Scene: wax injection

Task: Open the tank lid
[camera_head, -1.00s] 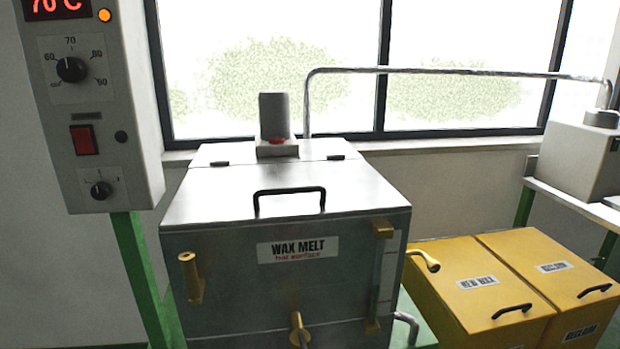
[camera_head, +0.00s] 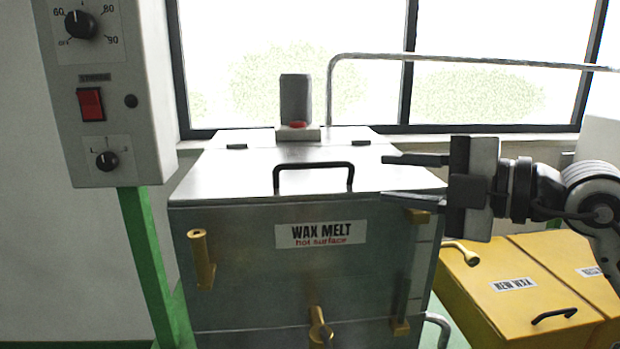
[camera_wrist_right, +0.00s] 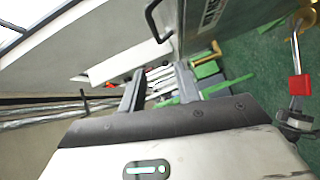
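The steel wax melt tank (camera_head: 240,270) stands in the middle of the head view. Its flat lid (camera_head: 235,175) is down, with a black bar handle (camera_head: 313,166) near the front edge. The handle also shows at the top of the right wrist view (camera_wrist_right: 154,22). My right gripper (camera_head: 385,178) comes in from the right with its two fingers apart, pointing left. Its fingertips overlap the lid's right edge in the picture, to the right of the handle and apart from it. Nothing is between the fingers. My left gripper is not in view.
A control box (camera_head: 140,90) on a green post stands at the left. A grey motor (camera_head: 296,100) rises behind the lid. Brass fittings (camera_head: 201,260) project from the tank front. Yellow bins (camera_head: 480,300) stand at the right. A metal pipe (camera_head: 450,61) crosses before the window.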

